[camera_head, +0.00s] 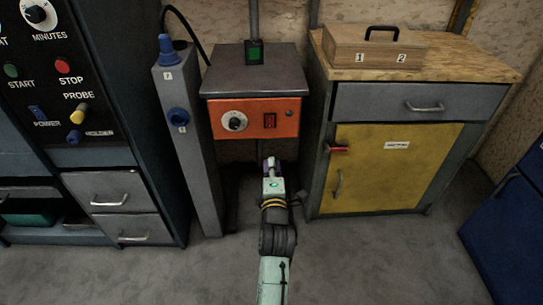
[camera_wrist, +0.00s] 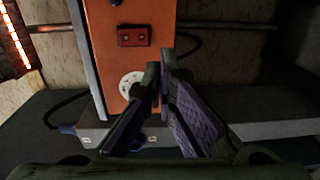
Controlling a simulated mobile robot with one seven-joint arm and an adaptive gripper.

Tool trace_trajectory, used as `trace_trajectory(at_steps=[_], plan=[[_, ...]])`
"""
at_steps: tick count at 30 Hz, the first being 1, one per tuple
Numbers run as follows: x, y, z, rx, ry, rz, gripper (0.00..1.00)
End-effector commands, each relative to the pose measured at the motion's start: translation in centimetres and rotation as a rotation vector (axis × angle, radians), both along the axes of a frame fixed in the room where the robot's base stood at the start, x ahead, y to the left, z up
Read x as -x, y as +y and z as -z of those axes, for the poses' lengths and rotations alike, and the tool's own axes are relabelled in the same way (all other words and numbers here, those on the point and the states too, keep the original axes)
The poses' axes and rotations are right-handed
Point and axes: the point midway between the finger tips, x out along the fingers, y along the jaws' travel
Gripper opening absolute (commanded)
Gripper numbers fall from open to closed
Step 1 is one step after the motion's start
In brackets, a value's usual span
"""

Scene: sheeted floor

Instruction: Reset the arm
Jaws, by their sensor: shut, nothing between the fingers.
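My gripper (camera_head: 268,163) is at the end of my arm, which reaches forward in the middle of the head view. It is in front of and a little below the orange panel (camera_head: 256,119) of a grey-topped unit. In the wrist view my gripper (camera_wrist: 158,80) has its fingertips together, with nothing held between them. Behind the fingers the orange panel (camera_wrist: 143,65) shows a red switch and a pale round dial partly hidden by them. I cannot tell from these views whether the fingers touch the panel.
A narrow grey post (camera_head: 188,145) with blue knobs stands left of the orange unit. A dark control cabinet (camera_head: 90,165) is further left. A cabinet with a yellow door (camera_head: 385,175) and a wooden box (camera_head: 373,50) on top stands right. Grey floor (camera_head: 385,265) lies open in front.

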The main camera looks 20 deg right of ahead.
Motion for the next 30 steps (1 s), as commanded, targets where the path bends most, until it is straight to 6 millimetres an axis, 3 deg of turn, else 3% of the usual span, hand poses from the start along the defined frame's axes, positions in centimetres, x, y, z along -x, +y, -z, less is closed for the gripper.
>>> trace_trajectory(at_steps=[6,22,26,30], plan=[[1.3,0.4,0.2,0.001,0.001,-0.001,0.0],[1.3,0.4,0.1,0.0,0.0,0.0,0.0],[-0.2,3.1,-2.5,-0.039,-0.07,-0.053,0.0],[-2.5,9.7,-8.4,-0.153,-0.222,-0.188,0.0]])
